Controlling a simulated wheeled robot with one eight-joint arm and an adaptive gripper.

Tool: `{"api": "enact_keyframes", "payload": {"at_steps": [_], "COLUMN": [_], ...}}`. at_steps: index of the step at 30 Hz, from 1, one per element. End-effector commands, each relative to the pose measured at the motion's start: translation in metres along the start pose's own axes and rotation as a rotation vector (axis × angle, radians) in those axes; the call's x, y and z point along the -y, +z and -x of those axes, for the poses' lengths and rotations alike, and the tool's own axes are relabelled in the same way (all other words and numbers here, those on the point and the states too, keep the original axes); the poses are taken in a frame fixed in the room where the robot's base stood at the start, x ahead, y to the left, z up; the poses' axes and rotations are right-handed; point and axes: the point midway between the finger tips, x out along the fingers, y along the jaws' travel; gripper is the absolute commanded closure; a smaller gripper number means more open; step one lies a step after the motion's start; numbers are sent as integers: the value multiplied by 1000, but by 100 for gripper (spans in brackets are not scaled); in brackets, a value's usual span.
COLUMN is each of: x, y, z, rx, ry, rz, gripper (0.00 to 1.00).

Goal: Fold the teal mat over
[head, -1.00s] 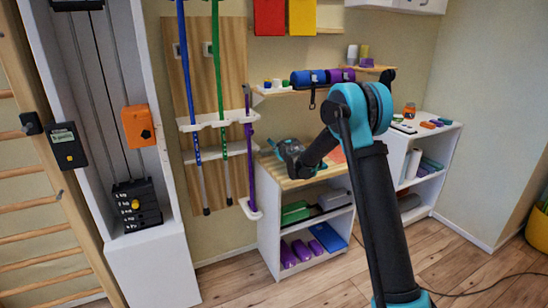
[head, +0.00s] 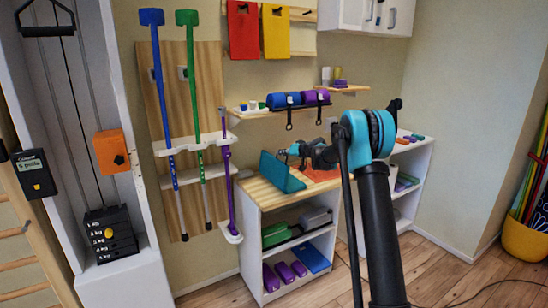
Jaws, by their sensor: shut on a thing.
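The teal mat (head: 280,172) shows in the head view on the wooden top of the low white cabinet. It is a flat panel standing steeply tilted, its lower edge near the left part of the top. My gripper (head: 291,154) is at the upper right of the panel, behind its edge from here. It is shut on the mat; the fingertips and exact grip point are small and partly hidden. A flat orange-red sheet (head: 322,174) lies on the top to the right, under my gripper; I cannot tell whether it joins the mat.
The wooden cabinet top (head: 262,194) has bare room at the front left. Poles in a white rack (head: 202,145) stand close on the left. A shelf with blue and purple rolls (head: 284,100) hangs above. My forearm crosses the right side. A second white cabinet (head: 407,188) stands behind it.

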Motion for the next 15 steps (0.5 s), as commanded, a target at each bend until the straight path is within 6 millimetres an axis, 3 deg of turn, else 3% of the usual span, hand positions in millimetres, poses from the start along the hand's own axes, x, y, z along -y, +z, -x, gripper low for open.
{"api": "enact_keyframes", "payload": {"at_steps": [1, 15], "x": [-12, -88], "y": [-1, 0], "z": [2, 2], "rx": [1, 1], "ry": [-13, -186], "rz": [-41, -451], "gripper": [100, 100]}}
